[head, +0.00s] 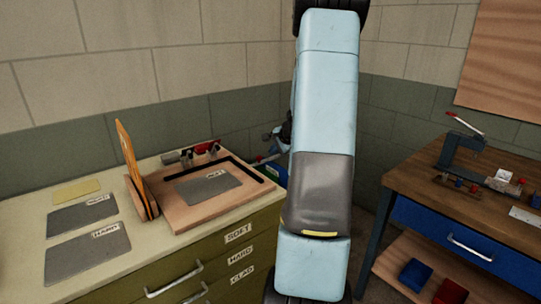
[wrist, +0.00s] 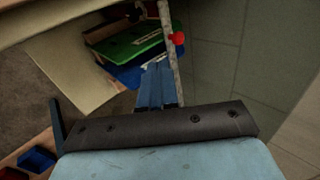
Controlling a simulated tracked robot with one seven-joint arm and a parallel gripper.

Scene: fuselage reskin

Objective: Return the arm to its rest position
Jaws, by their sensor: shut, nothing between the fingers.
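My arm (head: 325,130) stands upright in the middle of the head view, in front of the room's corner. It hides part of what is behind it. My gripper (wrist: 160,68) shows in the wrist view beyond a dark bolted plate; its blue fingers are together and hold nothing. It points toward a green tray and a blue surface, but the gap to them is unclear.
On the left, a drawer cabinet (head: 22,222) carries metal sheets (head: 88,250) and a wooden board (head: 195,212). On the right, a workbench (head: 425,188) holds a lever tool (head: 462,150). Blue (head: 415,274) and red (head: 450,292) bins sit on its lower shelf.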

